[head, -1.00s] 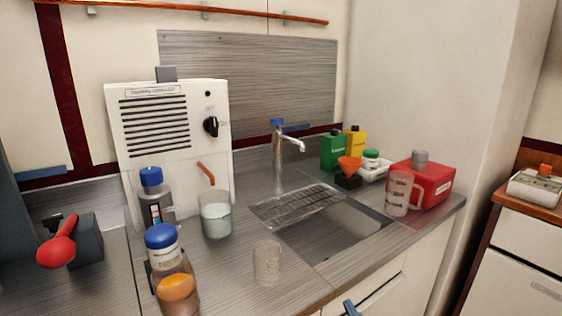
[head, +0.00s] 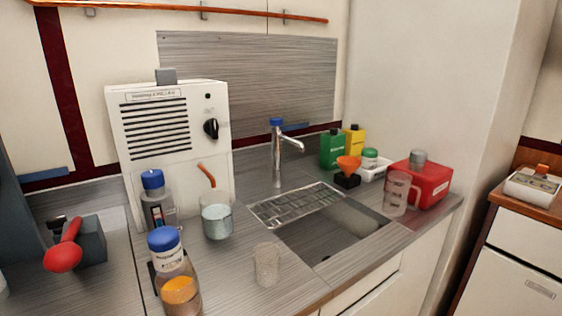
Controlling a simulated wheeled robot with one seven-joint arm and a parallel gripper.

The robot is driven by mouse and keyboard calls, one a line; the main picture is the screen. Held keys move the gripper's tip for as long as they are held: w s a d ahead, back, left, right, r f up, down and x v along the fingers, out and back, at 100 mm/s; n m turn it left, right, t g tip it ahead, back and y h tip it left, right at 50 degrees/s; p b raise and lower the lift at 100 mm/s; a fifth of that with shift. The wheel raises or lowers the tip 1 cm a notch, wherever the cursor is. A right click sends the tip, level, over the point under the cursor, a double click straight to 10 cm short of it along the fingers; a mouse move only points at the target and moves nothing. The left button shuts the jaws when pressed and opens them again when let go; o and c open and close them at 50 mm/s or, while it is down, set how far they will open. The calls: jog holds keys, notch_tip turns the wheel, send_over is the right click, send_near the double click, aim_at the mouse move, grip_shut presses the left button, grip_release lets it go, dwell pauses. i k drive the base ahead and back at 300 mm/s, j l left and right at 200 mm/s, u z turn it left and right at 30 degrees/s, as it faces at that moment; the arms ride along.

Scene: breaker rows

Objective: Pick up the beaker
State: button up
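In the head view, a clear beaker (head: 216,218) with pale bluish-grey contents stands upright on the steel counter, under the orange spout of a white machine (head: 172,140). An empty clear glass vessel (head: 267,265) stands nearer the counter's front edge. A clear jug with a handle (head: 396,193) stands right of the sink. Which of these clear vessels is the task's beaker cannot be told for certain. My gripper is not in view.
Blue-capped bottles (head: 165,250) stand left of the beaker. The sink (head: 335,232) and its drain grid (head: 296,204) lie to the right, behind them a tap (head: 277,150). A red canister (head: 425,180) sits far right. Bare counter lies between the beaker and empty glass.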

aim_at(216, 208)
jog(key=i+u, duration=0.75)
jog(key=i+l, duration=0.05)
jog(key=i, duration=0.05)
